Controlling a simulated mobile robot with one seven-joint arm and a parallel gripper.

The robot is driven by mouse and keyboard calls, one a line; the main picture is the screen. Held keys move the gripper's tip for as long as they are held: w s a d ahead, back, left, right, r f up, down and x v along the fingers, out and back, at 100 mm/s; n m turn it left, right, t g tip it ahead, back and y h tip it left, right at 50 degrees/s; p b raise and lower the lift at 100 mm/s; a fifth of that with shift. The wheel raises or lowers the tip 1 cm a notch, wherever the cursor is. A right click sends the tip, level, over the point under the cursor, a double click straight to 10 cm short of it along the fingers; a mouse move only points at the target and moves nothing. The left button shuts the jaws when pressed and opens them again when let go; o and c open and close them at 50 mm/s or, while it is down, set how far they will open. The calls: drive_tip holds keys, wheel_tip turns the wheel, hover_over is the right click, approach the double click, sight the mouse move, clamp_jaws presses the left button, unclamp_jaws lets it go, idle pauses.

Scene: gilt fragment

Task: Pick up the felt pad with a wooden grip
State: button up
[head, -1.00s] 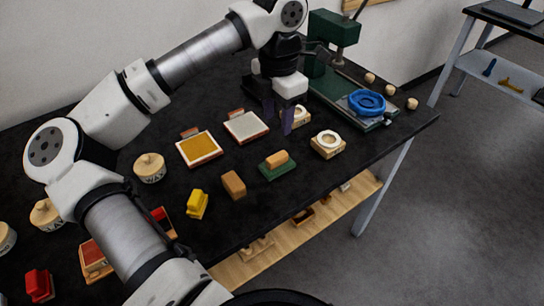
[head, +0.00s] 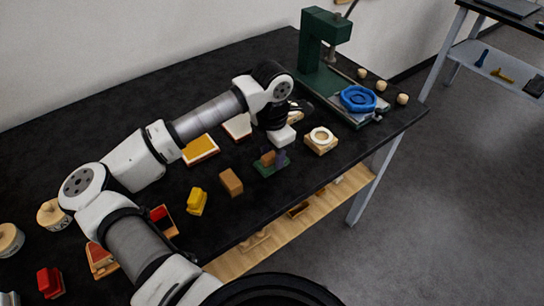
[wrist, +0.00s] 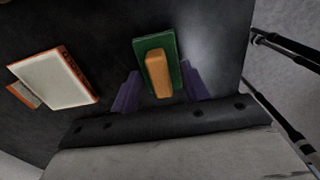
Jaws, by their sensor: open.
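The felt pad with a wooden grip (head: 266,168) is a green rectangular pad with a tan wooden block on top. It lies on the black table near the front edge, and my gripper partly covers it in the head view. In the wrist view the green pad (wrist: 168,44) and its wooden grip (wrist: 158,74) show between my two purple fingers. My gripper (head: 274,158) is open above the pad, with a finger on each side of the grip. I cannot tell whether the fingers touch the pad.
A wooden block with a white ring (head: 321,140) stands to the right. A brown block (head: 231,182) and a yellow piece (head: 196,201) stand to the left. A white-topped tray (wrist: 55,78) lies beside the pad. A green press (head: 318,50) is behind.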

clamp_jaws()
idle(0.4)
